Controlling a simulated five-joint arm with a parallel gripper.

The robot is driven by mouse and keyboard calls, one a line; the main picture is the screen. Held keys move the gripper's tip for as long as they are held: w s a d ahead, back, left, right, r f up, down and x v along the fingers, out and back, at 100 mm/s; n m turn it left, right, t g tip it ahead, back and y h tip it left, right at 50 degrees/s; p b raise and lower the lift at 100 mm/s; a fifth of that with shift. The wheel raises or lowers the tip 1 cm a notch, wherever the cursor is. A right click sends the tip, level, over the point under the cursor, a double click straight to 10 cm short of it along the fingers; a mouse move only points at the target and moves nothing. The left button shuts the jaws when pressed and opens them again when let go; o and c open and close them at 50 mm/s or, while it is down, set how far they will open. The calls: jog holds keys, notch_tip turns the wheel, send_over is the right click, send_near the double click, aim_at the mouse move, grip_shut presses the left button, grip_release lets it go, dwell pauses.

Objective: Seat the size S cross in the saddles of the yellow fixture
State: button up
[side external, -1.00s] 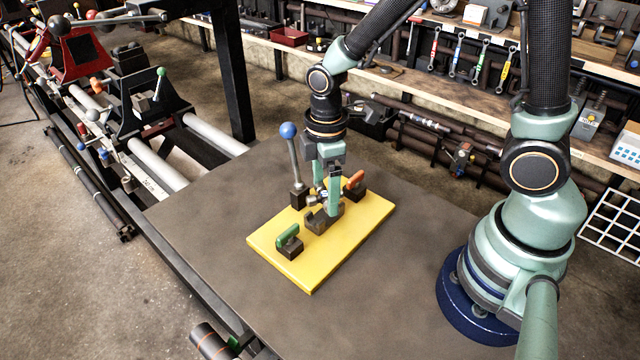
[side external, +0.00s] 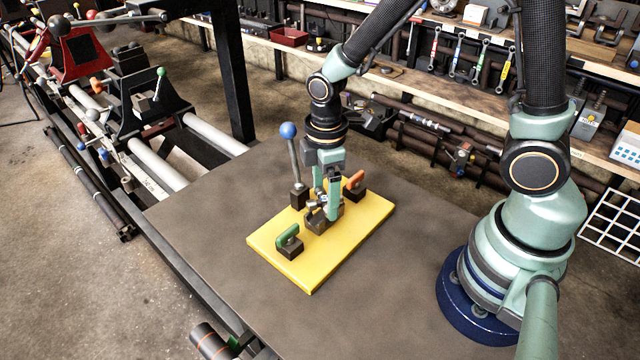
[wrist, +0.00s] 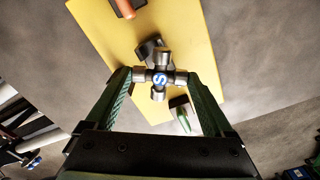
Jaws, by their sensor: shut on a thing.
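The yellow fixture (side external: 320,270) lies flat on the table, with dark saddle blocks (side external: 317,224) near its middle. My gripper (side external: 328,205) is over these blocks with its fingers pointing down. In the wrist view, my gripper (wrist: 160,78) is shut on the steel cross (wrist: 160,92), which carries a blue S mark. The fingers grip two opposite arms of the cross; the other two arms stick out between them. One dark saddle block (wrist: 150,46) shows just beyond the cross. Whether the cross touches the saddles is hidden by the fingers and the cross.
On the fixture stand a green-handled clamp (side external: 288,238), an orange-handled clamp (side external: 355,182) and, at its left edge, a tall lever with a blue ball (side external: 288,131). The grey table (side external: 220,215) around the fixture is clear.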

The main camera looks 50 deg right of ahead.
jog(key=shift+f, duration=0.4)
jog(key=shift+r, duration=0.25)
jog(key=shift+r, duration=0.45)
jog(key=shift+f, duration=0.65)
dwell(1.1)
jog(key=o, duration=1.3)
